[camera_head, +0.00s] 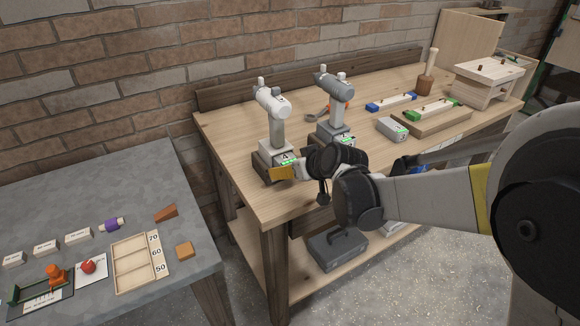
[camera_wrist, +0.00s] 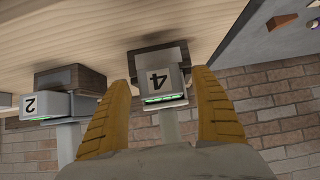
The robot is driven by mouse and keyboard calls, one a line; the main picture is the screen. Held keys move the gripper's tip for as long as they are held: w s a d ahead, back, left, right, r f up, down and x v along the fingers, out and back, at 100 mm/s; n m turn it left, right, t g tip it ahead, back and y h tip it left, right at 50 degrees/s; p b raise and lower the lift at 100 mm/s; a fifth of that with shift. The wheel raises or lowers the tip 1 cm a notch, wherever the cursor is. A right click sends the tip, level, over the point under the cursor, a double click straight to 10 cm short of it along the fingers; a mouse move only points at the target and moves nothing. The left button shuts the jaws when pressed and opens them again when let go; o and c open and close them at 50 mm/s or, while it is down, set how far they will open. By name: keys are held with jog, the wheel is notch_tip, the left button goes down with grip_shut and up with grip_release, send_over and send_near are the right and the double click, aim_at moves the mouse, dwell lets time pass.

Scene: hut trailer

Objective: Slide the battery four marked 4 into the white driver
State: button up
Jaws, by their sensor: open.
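The white driver (camera_head: 272,103) stands upright near the workbench's left end; its pale handle also shows in the wrist view (camera_wrist: 169,126). At its foot is the grey battery marked 4 (camera_wrist: 160,83), with a green strip; it also shows in the head view (camera_head: 287,158). A dark wooden block lies against the battery (camera_wrist: 150,58). I cannot tell how far the battery sits in the driver's foot. My gripper (camera_head: 285,173) is open in front of the foot. In the wrist view its yellow fingers (camera_wrist: 167,78) stand either side of the battery, without clear contact.
A grey driver (camera_head: 335,88) stands close right, with a battery marked 2 (camera_wrist: 45,105) at its foot. Another grey battery (camera_head: 391,129) lies farther right, near blue-ended (camera_head: 391,102) and green-ended (camera_head: 431,112) fixtures. A brick wall is behind. A grey table (camera_head: 180,180) stands left.

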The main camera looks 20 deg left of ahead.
jog(key=shift+s+d, duration=0.9)
jog(key=shift+d, duration=0.2)
jog(key=shift+s+d, duration=0.9)
jog(key=shift+d, duration=0.15)
jog(key=p+v, duration=0.2)
jog(key=v, duration=0.4)
jog(key=shift+s+f, duration=0.1)
jog(key=shift+f, duration=0.15)
